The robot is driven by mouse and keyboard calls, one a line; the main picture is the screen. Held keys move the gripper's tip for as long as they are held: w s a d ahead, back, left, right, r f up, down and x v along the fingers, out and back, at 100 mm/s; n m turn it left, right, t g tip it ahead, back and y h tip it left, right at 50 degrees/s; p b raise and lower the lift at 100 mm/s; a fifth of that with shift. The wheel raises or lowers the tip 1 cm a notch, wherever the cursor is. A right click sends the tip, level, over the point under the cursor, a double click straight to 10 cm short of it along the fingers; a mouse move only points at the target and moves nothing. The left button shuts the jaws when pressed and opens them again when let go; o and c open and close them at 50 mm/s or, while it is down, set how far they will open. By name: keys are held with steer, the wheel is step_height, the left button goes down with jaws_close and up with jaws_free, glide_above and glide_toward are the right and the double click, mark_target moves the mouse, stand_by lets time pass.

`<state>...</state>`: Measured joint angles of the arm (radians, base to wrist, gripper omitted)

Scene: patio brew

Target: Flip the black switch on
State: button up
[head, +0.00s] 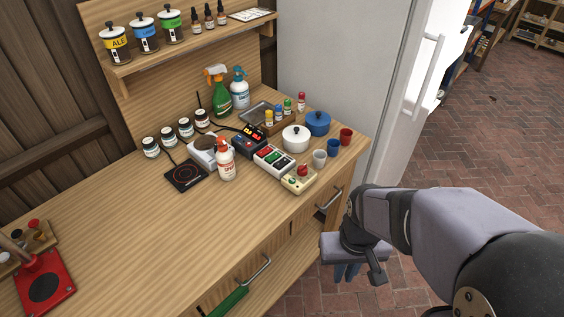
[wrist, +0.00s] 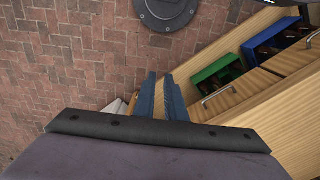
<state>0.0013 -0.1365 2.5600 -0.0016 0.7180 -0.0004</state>
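A grey switch panel (head: 273,158) with red, green and dark rocker parts sits on the wooden counter (head: 130,225), near its right end. A dark blue box (head: 250,140) with small lit parts stands just behind it. Which part is the black switch, and how it is set, is too small to tell. My gripper (head: 346,273) hangs off the front edge of the counter, above the brick floor and well apart from the panel. In the wrist view its two blue fingers (wrist: 162,76) stand a little apart with nothing between them. The panel is not in the wrist view.
A cream box with a red knob (head: 299,178), a white pot (head: 295,138), cups and a red-and-white spray bottle (head: 226,160) crowd around the panel. Drawers with green (wrist: 215,72) and blue trays show below the counter. A fridge (head: 340,70) stands behind. The counter's left middle is clear.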

steer(key=shift+d+f, duration=0.1)
steer(key=shift+d, duration=0.05)
jaws_close()
steer(key=s+d+f+m+g+b, duration=0.2)
steer(key=d+f+g+b, duration=0.1)
steer(key=d+f, duration=0.65)
steer(key=w+d+f+n+t+h+b, duration=0.1)
steer(key=w+d+f+n+t, duration=0.2)
steer(key=w, duration=0.7)
steer(key=w+d+f+n+t+h, duration=0.1)
steer(key=w+d+f+n+t, duration=0.2)
steer(key=w, duration=0.7)
steer(key=w+a+r+n+t+y, duration=0.1)
steer(key=w+a+r+t+y, duration=0.1)
steer(key=w+a+r+t, duration=0.3)
steer(key=w+a+r+n+t+y, duration=0.1)
steer(key=w+a+r+y, duration=0.1)
steer(key=w+r, duration=0.35)
steer(key=w+a+r+n+t+y, duration=0.1)
steer(key=a+r+y, duration=0.8)
steer(key=a, duration=0.4)
steer(key=shift+r+n, duration=0.35)
steer(key=shift+n, duration=0.05)
